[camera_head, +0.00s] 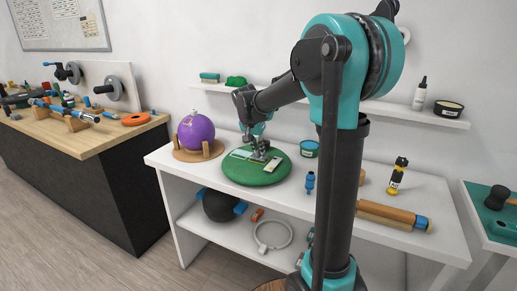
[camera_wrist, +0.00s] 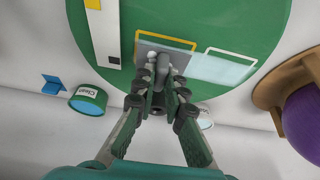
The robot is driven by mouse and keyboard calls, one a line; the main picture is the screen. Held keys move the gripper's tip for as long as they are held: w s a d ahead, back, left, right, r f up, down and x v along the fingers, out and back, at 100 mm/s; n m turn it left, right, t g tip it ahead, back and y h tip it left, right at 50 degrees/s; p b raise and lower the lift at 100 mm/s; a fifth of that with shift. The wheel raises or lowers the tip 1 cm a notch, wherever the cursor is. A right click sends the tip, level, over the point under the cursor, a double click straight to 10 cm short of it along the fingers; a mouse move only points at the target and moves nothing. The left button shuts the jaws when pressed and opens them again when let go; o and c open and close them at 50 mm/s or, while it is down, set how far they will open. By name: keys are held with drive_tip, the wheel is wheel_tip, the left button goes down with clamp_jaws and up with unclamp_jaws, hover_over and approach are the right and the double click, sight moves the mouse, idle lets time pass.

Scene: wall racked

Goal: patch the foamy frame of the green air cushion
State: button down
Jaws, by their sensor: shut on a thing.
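The green air cushion (camera_head: 255,178) lies flat on the white bench, a round disc that also fills the top of the wrist view (camera_wrist: 215,20). On it are a yellow-outlined frame (camera_wrist: 165,38), a white-outlined frame with a pale blue inside (camera_wrist: 223,66), and a white strip with yellow ends (camera_wrist: 103,35). The fingers hide part of the grey piece.
A purple ball (camera_head: 195,131) on a wooden stand is left of the cushion. A wall shelf (camera_head: 395,109) runs behind.

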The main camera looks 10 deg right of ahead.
idle(0.3)
drive_tip(key=c, duration=1.5)
unclamp_jaws()
drive_tip(key=v, duration=1.2)
drive_tip(key=shift+s+f, duration=0.1)
